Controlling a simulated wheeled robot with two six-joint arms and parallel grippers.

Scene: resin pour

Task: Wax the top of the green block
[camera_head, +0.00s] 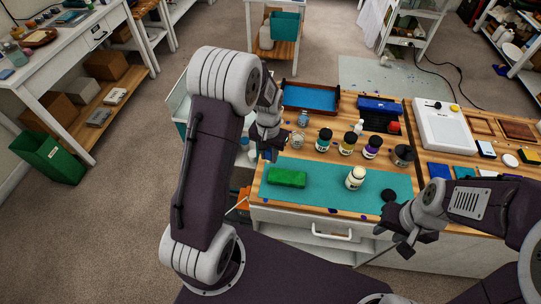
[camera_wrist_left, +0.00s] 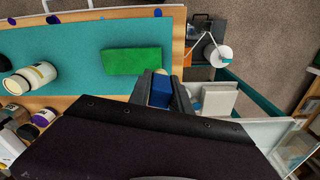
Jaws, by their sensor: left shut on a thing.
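The green block (camera_head: 287,178) lies flat on the teal mat (camera_head: 322,181) near its left end. It also shows in the left wrist view (camera_wrist_left: 132,61), with its top bare to view. My left gripper (camera_head: 267,151) is shut on a small blue piece (camera_wrist_left: 161,91), just behind and left of the block, apart from it.
Behind the mat stand dark-lidded bottles (camera_head: 347,143), a clear cup (camera_head: 297,139) and a dark cup (camera_head: 403,155). A blue-lined tray (camera_head: 311,98) and a white scale-like device (camera_head: 446,128) lie further back. The mat between block and jar is clear.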

